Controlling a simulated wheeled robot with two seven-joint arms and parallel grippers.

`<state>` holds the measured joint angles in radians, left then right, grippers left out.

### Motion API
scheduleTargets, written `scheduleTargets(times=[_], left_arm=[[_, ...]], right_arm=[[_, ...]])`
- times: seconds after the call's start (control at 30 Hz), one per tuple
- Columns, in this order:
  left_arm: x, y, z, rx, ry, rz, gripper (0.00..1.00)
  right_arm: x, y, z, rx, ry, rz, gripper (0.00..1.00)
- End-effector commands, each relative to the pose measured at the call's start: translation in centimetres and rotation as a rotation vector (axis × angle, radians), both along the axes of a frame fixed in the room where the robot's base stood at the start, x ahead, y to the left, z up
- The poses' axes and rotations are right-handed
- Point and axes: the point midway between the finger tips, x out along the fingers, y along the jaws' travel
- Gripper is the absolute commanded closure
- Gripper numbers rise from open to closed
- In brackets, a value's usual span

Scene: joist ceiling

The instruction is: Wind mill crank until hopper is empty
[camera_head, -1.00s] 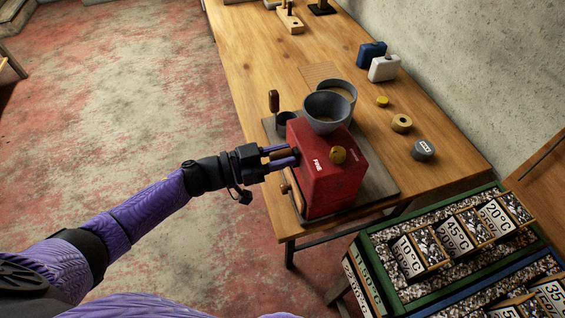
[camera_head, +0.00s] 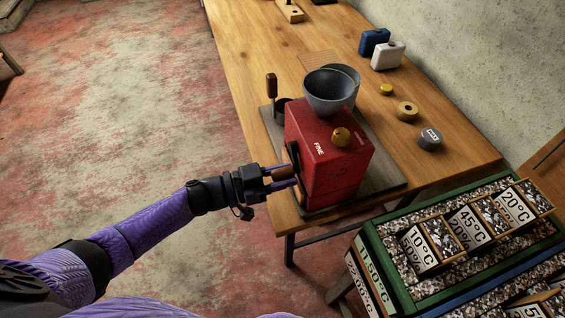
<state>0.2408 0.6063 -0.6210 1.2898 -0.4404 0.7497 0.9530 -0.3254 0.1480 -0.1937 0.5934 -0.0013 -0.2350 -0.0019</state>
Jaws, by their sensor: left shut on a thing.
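The red mill (camera_head: 335,166) stands on a dark base board near the table's near end, with a brass-coloured knob (camera_head: 341,136) and the word FINE on it. The grey bowl-shaped hopper (camera_head: 328,98) sits on top. Its inside looks grey, and I cannot tell whether anything lies at its bottom. The crank (camera_head: 293,154) is on the mill's left side, its arm pointing down. My left gripper (camera_head: 282,178) is shut on the crank's brown handle (camera_head: 279,173), which the fingers partly hide. My right gripper is not in view.
A grey part stands behind the hopper. A wooden-handled tool (camera_head: 271,86) stands left of the mill. A grey tin (camera_head: 429,139), a ring (camera_head: 407,110) and blue and white containers (camera_head: 387,55) lie to the right. A green-edged tray (camera_head: 400,272) is in front right.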

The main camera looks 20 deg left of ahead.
Motion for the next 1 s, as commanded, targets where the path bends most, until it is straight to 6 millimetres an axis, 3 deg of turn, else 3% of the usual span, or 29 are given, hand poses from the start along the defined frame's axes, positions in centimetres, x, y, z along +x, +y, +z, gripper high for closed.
scheduleTargets(times=[0.03, 0.2, 1.0], left_arm=[[1.0, 0.6, -0.3, -0.004, -0.01, 0.015, 1.0], [2.5, 1.7, -0.2, -0.008, -0.016, 0.016, 1.0], [3.7, 2.4, 0.5, -0.008, -0.014, 0.012, 1.0]], right_arm=[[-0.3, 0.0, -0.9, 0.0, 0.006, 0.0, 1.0], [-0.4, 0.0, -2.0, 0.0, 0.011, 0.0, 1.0], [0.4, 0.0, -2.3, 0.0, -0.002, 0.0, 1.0]])
